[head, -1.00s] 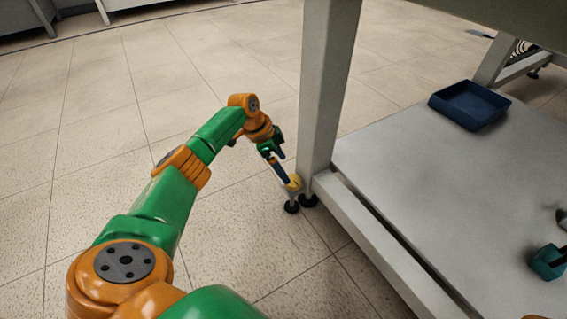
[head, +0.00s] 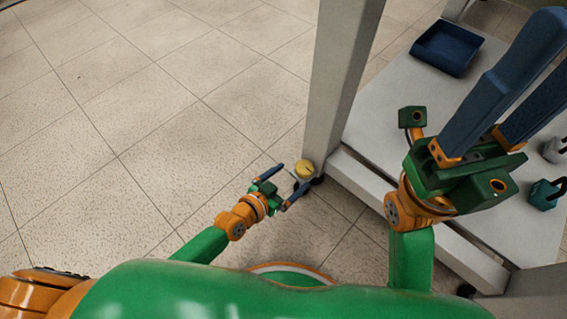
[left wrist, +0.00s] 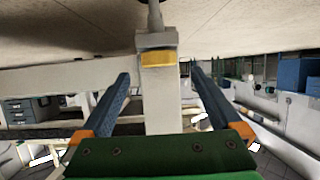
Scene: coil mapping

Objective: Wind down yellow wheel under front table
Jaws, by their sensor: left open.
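The yellow wheel (head: 304,169) sits low at the foot of the front table's light grey leg (head: 338,90). My left gripper (head: 294,174) is open beside the wheel, with its two blue fingers pointing toward it. In the left wrist view, which looks upside down, the wheel (left wrist: 158,58) shows as a yellow band on the leg, between and beyond the open fingertips (left wrist: 160,68). The fingers look apart from the wheel, with nothing held. My right gripper (head: 555,45) is raised in the right foreground, its blue fingers apart and empty, partly cut off by the frame.
A shelf rail (head: 360,185) runs beside the leg. The tiled floor to the left is clear.

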